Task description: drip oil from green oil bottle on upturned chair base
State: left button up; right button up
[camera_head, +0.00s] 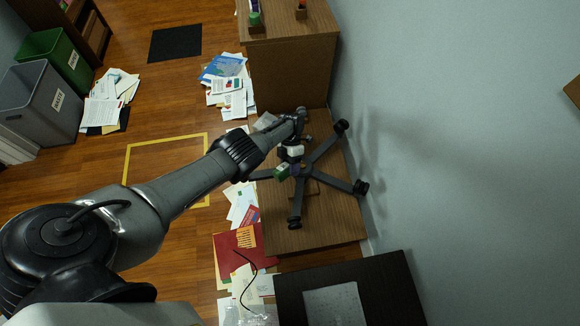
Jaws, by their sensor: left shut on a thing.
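The upturned chair base (332,180) lies on a low wooden surface right of centre, its dark legs and casters spread outward. My left arm reaches across from the left, and my left gripper (289,160) is over the left part of the base, near its hub. The gripper is shut on the green oil bottle (281,172), which looks tilted, its green side toward the lower left. The bottle's tip and any oil are too small to make out. The arm and gripper hide part of the base's upper left. My right gripper is out of view.
A wooden cabinet (292,70) stands behind the base, with small items on top. A grey wall (450,130) closes the right side. Papers (240,240) litter the floor left of the low surface. A dark table (390,285) is at the front; bins (40,100) stand far left.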

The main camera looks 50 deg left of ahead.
pick_arm(q)
jog(key=shift+g+b, duration=0.4)
jog(key=shift+b, duration=0.35)
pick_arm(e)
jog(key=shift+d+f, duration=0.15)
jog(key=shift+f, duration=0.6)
pick_arm(q)
jog(key=shift+w+r+n+g+b, duration=0.1)
jog(key=shift+r+n+g+b, duration=0.35)
jog(key=shift+b, duration=0.45)
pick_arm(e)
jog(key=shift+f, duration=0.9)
pick_arm(q)
jog(key=shift+r+g+b, duration=0.15)
jog(key=shift+g+b, duration=0.15)
jog(key=shift+g, duration=0.05)
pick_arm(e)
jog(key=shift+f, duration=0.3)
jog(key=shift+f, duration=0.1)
